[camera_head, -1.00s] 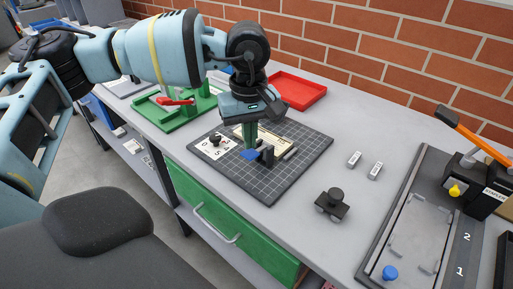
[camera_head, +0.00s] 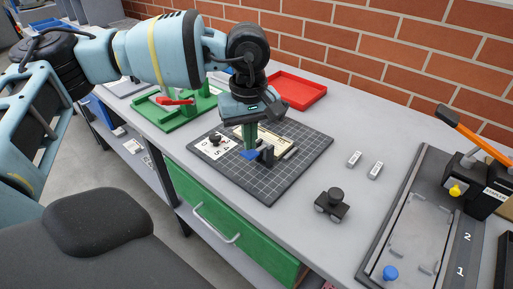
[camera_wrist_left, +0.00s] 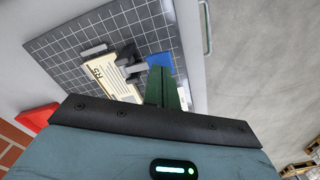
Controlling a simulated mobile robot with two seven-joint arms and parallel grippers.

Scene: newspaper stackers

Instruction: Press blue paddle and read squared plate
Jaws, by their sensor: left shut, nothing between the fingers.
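The dark squared plate (camera_head: 275,188), marked with a pale grid, lies flat on the grey bench; it also shows in the left wrist view (camera_wrist_left: 78,35). The blue paddle (camera_head: 249,155) sits on it beside a black bracket (camera_head: 267,156), and shows in the wrist view (camera_wrist_left: 158,60). My left gripper (camera_head: 250,146) points down with its green fingers shut and empty, right at the blue paddle; contact cannot be told. In the wrist view its fingertips (camera_wrist_left: 163,84) lie close to the paddle's edge. A cream label (camera_wrist_left: 110,80) beside the bracket reads "R5" or similar.
A white card (camera_head: 213,147) with dark characters and a black knob lies on the plate's left part. A red tray (camera_head: 298,92) stands behind, a green fixture (camera_head: 160,112) at left. A black knobbed block (camera_head: 332,205) and a grey fixture (camera_head: 415,225) are at right.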

